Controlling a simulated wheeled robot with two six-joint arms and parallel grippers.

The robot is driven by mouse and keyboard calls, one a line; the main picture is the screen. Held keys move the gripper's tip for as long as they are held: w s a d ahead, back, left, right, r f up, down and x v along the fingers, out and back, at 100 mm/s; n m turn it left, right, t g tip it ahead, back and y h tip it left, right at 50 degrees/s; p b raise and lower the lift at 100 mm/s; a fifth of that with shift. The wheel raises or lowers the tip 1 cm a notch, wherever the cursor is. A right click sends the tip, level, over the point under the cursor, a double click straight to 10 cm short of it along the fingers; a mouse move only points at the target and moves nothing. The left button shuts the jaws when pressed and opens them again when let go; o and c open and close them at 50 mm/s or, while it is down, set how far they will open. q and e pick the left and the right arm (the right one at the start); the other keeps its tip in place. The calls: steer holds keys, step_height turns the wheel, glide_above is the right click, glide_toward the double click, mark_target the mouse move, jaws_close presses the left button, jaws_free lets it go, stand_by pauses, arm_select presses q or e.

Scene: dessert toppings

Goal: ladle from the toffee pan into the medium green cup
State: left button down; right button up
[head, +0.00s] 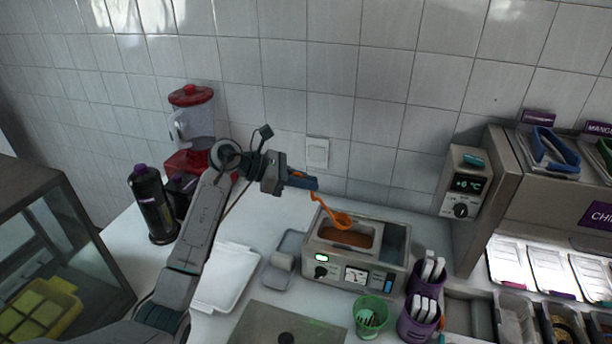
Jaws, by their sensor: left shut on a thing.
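My left gripper (301,181) is shut on the handle of an orange ladle (341,221). The ladle hangs down and its bowl is over the toffee pan, near its back edge. I cannot tell whether the bowl holds toffee. The toffee pan (346,236) is a brown-filled well in a grey warmer (385,281) with a green display and dials. My right gripper is not in view.
Two purple holders (412,329) with white items stand right of the green cup. A white tray (226,278) and a grey lid-like piece (287,250) lie left of the warmer. A red blender (190,125) and dark bottles (152,205) stand at the back left.

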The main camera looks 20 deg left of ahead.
arm_select(q)
steer(key=b, duration=0.2)
glide_toward(329, 215)
steer(key=shift+w+x, duration=0.25)
steer(key=shift+x, duration=1.65)
steer(key=shift+w+d, duration=0.1)
steer(key=shift+w+d+p, duration=0.15)
steer(key=shift+d+p, duration=0.35)
steer(key=shift+w+d+f+b, duration=0.3)
steer(key=shift+d+b, duration=0.2)
steer(key=shift+b, duration=0.4)
steer(key=b, duration=0.1)
steer(key=a+f+b, duration=0.1)
steer(key=b, duration=0.1)
steer(key=shift+s+h, duration=0.25)
steer(key=shift+h, duration=0.15)
steer(key=b, duration=0.3)
steer(key=a+f+t+h+b, duration=0.1)
steer(key=b, duration=0.2)
steer(key=shift+s+a+f+h, duration=0.15)
steer(key=shift+s+f+h, duration=0.1)
steer(key=shift+f+h, duration=0.1)
steer(key=shift+s+a+f+h+b, duration=0.15)
steer(key=shift+a+h+b, duration=0.15)
steer(key=shift+b, duration=0.8)
